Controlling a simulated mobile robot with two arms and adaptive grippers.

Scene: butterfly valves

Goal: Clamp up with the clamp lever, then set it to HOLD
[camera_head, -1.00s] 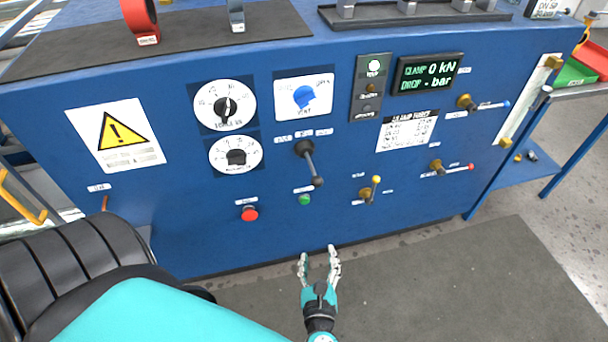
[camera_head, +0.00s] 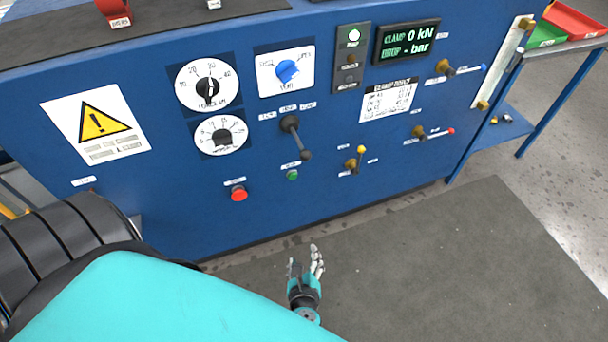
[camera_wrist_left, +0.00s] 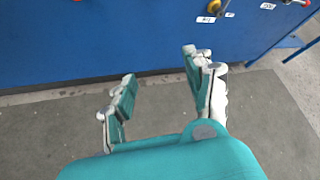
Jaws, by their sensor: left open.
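The lever that looks like the clamp lever (camera_head: 298,140) is a black handle on the blue panel, below the blue knob. It slants down and to the right, with small labels above it that I cannot read. The display (camera_head: 407,40) reads CLAMP 0 kN and DROP - bar. My left gripper (camera_head: 305,260) is open and empty over the floor mat, below and apart from the lever. Its two spread fingers also show in the left wrist view (camera_wrist_left: 160,68), with nothing between them. My right gripper is not in view.
A red button (camera_head: 239,194) and a green button (camera_head: 292,175) sit below the lever. A yellow-handled valve (camera_head: 356,161) is to its right. Two white dials (camera_head: 207,85) are to its left. The mat (camera_head: 420,260) before the panel is clear.

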